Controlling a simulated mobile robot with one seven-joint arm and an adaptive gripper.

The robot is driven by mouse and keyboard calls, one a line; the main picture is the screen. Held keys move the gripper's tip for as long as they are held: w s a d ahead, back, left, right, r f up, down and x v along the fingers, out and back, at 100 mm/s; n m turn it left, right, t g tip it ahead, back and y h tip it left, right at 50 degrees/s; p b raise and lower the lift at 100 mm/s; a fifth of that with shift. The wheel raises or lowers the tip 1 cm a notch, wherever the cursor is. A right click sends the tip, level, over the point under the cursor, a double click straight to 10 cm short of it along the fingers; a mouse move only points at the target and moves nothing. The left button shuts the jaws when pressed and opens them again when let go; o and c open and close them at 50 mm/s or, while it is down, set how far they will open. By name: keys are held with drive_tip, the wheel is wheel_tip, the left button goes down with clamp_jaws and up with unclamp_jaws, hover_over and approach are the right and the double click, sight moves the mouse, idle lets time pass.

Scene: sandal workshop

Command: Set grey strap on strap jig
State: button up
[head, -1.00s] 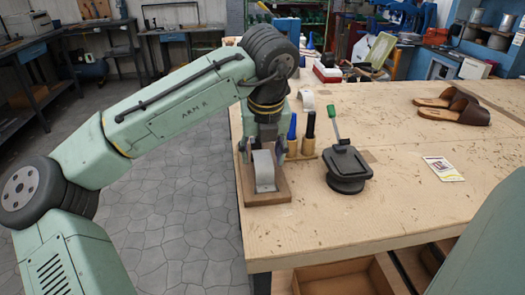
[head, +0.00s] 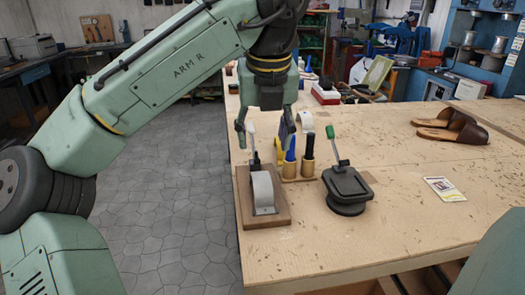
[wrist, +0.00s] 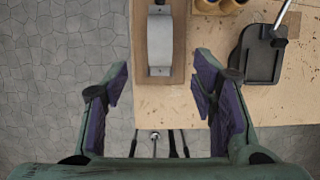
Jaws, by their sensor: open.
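The grey strap (head: 263,189) is a curved band draped over the form of the strap jig (head: 283,219), a wooden base at the table's left edge. The strap also shows at the top of the wrist view (wrist: 160,42), lying along the middle of the wooden base (wrist: 178,72). My gripper (head: 266,134) is above and behind the strap in the head view, apart from it. In the wrist view my gripper (wrist: 160,92) is open, with nothing between its fingers. The strap's underside is hidden.
A white-handled lever (head: 251,145) stands at the jig's back. A holder with blue- and black-handled tools (head: 299,175) and a pale curved band (head: 306,122) are behind. A dark stand with a green-handled lever (head: 347,188) is right. Sandals (head: 450,127) and a card (head: 444,189) lie farther right.

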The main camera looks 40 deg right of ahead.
drive_tip(key=shift+s+r, duration=0.1)
drive_tip(key=shift+r, duration=0.25)
